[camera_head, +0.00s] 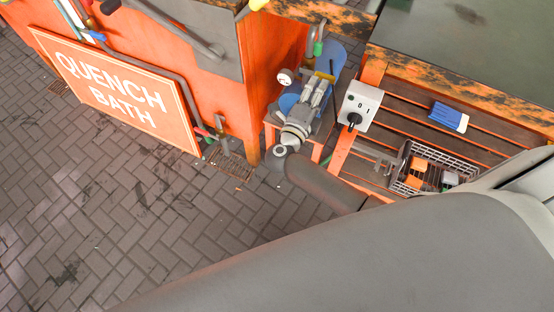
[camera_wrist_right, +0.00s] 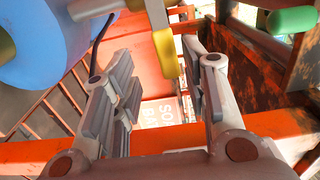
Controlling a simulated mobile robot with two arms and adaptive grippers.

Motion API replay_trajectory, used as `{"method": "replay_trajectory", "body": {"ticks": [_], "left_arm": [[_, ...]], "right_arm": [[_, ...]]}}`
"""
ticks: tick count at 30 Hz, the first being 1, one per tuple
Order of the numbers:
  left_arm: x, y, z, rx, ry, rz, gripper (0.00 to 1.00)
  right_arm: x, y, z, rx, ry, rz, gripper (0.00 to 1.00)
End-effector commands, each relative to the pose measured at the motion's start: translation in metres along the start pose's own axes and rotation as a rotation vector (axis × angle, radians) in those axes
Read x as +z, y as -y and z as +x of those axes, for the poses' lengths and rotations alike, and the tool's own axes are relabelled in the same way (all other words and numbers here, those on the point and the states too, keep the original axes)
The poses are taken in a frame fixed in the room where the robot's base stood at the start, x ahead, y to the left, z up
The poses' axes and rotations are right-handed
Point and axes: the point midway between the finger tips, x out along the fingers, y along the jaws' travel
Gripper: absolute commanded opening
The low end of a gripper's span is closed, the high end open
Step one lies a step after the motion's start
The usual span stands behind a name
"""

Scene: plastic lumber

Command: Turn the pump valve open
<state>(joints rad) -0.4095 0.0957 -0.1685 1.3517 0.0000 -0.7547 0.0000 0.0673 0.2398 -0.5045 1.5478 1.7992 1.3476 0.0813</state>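The pump is a blue rounded body (camera_head: 332,55) beside the orange tank in the head view; it also fills the upper left of the right wrist view (camera_wrist_right: 45,45). A yellow lever-like piece (camera_wrist_right: 166,54), apparently the valve handle, hangs near the fingertips in the wrist view. In the head view a yellow part (camera_head: 325,76) shows at the fingertips. My right gripper (camera_head: 319,88) is over the pump. Its fingers (camera_wrist_right: 155,70) are apart, with the yellow piece near or between their tips and no visible grip on it. My left gripper is out of view.
The orange quench bath tank (camera_head: 270,60) stands left of the pump, with hoses along it. A white switch box (camera_head: 359,106), a blue-and-white item (camera_head: 448,117) and a wire basket (camera_head: 438,153) are on the slatted bench at right. The brick floor (camera_head: 120,215) is open at left.

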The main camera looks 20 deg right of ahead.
Motion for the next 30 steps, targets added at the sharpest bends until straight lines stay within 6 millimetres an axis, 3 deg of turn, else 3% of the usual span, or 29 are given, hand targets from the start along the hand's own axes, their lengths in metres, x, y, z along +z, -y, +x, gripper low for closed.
{"method": "replay_trajectory", "body": {"ticks": [10, 14, 20, 30], "left_arm": [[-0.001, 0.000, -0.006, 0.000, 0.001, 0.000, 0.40], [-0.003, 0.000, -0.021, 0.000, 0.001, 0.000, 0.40], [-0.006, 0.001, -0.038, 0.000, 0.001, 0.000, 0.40], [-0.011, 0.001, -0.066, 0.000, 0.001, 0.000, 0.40]], "right_arm": [[0.000, 0.000, -0.072, 0.003, -0.001, -0.001, 0.41], [0.011, 0.007, -0.068, -0.071, 0.086, -0.108, 0.41], [0.029, 0.001, -0.072, -0.154, 0.236, -0.283, 0.41], [0.052, -0.042, -0.098, -0.222, 0.520, -0.612, 0.41]]}}
